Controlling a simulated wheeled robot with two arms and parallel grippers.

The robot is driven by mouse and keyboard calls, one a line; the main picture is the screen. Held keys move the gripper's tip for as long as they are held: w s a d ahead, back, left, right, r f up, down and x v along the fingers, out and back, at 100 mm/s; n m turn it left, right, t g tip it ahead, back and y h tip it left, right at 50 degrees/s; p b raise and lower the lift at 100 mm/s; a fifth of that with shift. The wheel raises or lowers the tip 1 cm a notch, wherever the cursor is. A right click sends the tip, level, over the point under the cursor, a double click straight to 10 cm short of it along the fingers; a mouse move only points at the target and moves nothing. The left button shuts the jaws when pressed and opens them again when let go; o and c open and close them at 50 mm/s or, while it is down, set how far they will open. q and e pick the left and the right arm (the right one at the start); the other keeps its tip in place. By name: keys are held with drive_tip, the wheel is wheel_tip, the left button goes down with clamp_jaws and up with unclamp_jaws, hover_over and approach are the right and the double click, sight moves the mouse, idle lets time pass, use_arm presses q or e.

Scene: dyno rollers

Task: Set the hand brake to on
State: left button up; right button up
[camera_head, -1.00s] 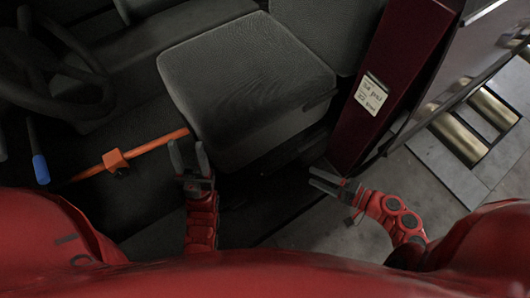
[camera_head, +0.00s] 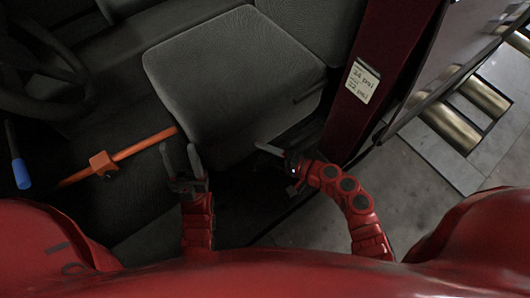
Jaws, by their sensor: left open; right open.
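The hand brake is not certain from this view. An orange lever (camera_head: 145,144) with a block-shaped orange piece (camera_head: 102,164) on it lies slanted at the left, beside the grey seat. A blue-handled lever (camera_head: 21,173) stands further left. My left gripper (camera_head: 180,160) is open and empty, with its fingers pointing up the picture just right of the orange lever's upper end; I cannot tell if they touch. My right gripper (camera_head: 270,153) shows at the lower right edge of the seat, pointing left, apart from both levers.
The grey seat (camera_head: 235,80) fills the middle. A steering wheel (camera_head: 35,70) is at the upper left. A dark red door pillar (camera_head: 378,65) with a white label (camera_head: 361,82) stands right of the seat. Metal rollers (camera_head: 450,128) lie in the floor (camera_head: 415,175) beyond.

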drive_tip(key=shift+a, duration=0.1)
clamp_jaws()
idle(0.3)
drive_tip(key=shift+f, duration=0.1)
idle(1.0)
